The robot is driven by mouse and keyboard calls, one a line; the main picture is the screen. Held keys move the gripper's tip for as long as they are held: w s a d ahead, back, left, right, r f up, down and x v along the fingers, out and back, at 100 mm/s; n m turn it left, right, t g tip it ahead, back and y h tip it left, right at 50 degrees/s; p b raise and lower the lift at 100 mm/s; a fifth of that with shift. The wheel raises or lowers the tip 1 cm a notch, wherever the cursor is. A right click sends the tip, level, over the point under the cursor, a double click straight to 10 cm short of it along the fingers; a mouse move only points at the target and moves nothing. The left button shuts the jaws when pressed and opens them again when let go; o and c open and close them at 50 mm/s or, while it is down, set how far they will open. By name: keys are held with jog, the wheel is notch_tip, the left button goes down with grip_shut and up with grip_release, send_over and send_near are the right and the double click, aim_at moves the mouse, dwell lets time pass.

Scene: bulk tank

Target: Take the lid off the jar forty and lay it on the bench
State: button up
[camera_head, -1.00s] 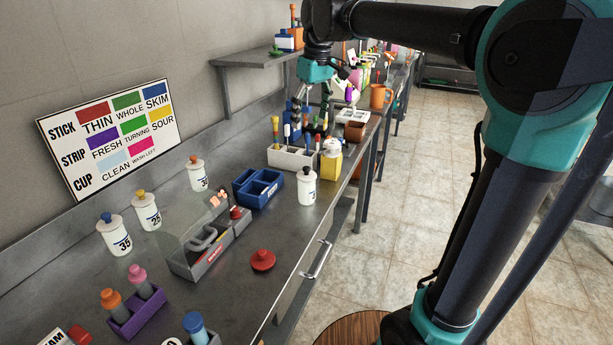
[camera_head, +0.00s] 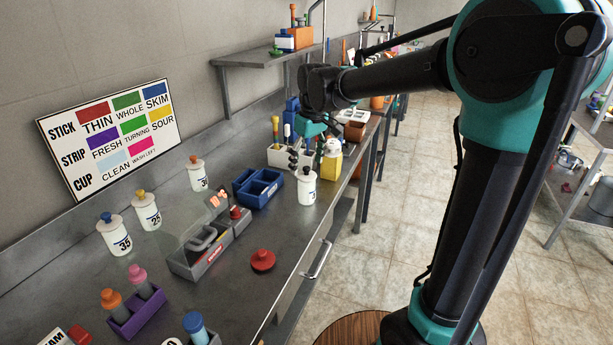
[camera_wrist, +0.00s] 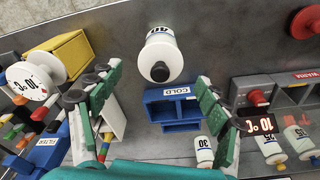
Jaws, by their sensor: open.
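Jar forty (camera_wrist: 166,36) is a white jar standing upright near the bench's front edge, with its label partly readable in the wrist view. Its lid (camera_wrist: 160,72) is on, with a black knob facing the camera. In the head view the jar (camera_head: 307,188) stands to the right of the blue bin. My gripper (camera_wrist: 156,82) is open and empty, its green fingers spread either side of the lid in the picture, apart from it. In the head view my gripper (camera_head: 304,154) is above and behind the jar. The bench (camera_head: 215,285) is grey metal.
A blue bin (camera_wrist: 172,94) marked COLD is close to the jar. A yellow container (camera_head: 330,167) and white holder (camera_head: 281,157) stand behind.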

jog(key=shift+w+a+f, duration=0.1)
jog(key=shift+f, duration=1.05)
jog(key=c, duration=1)
jog(key=shift+c, duration=0.2)
